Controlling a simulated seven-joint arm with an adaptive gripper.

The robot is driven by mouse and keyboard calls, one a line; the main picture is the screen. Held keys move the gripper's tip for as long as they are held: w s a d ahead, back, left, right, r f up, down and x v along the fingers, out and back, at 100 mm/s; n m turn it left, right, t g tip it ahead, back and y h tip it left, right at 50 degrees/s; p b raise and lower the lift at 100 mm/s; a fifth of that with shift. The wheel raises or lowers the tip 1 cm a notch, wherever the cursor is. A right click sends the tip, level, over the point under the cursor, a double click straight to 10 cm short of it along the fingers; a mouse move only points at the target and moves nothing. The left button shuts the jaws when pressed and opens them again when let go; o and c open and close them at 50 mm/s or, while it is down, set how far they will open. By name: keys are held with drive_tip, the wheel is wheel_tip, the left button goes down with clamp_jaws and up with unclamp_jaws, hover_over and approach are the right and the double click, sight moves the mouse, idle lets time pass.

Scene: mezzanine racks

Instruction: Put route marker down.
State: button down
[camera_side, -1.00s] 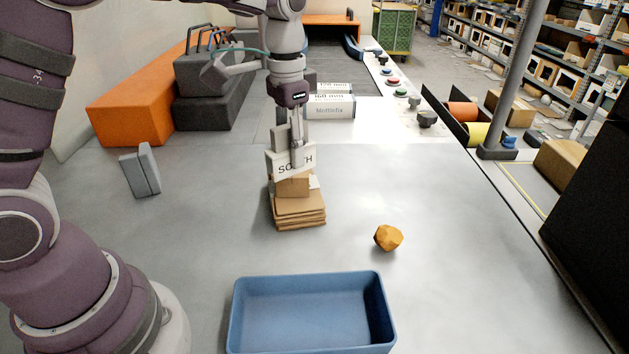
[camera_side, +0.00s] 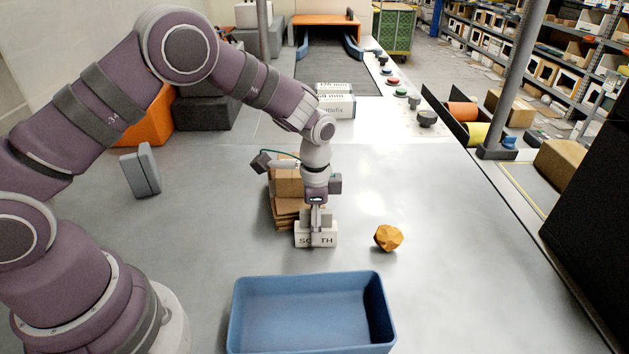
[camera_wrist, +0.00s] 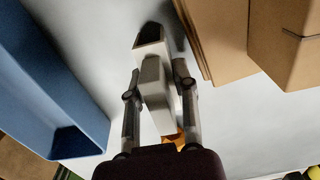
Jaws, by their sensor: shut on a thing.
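The route marker (camera_side: 302,240) is a white block lettered "SOUTH", its middle letters covered by a finger. My gripper (camera_side: 316,234) points down and is shut on it. The marker is upright at or just above the grey table, in front of the cardboard stack and behind the blue bin; I cannot tell if it touches the table. In the wrist view the pale marker (camera_wrist: 152,68) sits between the two fingers of my gripper (camera_wrist: 157,82).
A blue bin (camera_side: 239,312) stands in front. An orange faceted lump (camera_side: 388,237) lies to the right. Flat cardboard and a box (camera_side: 284,186) are stacked just behind. A grey block (camera_side: 140,172) stands at left. The table at right is clear.

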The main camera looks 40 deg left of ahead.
sight(309, 213)
drive_tip(key=shift+f, duration=0.1)
drive_tip(key=c, duration=1.2)
unclamp_jaws()
drive_tip(key=shift+o, duration=0.2)
wheel_tip(309, 213, up, 12)
drive_tip(key=shift+f, duration=0.1)
drive_tip(key=s+a+r+n+t, duration=0.2)
drive_tip(key=s+r+n, duration=0.2)
drive_tip(key=s, duration=0.3)
drive_tip(key=s+a+r+n+t, duration=0.2)
drive_tip(key=s+r+n+t, duration=0.1)
drive_tip(key=s, duration=0.4)
drive_tip(key=shift+r+n, duration=0.55)
drive_tip(key=shift+n, duration=0.15)
drive_tip(key=shift+o, duration=0.8)
drive_tip(key=shift+s+a+f+n+t, duration=0.1)
drive_tip(key=shift+s+f+n+t, duration=0.15)
drive_tip(key=shift+s+n+t, duration=0.05)
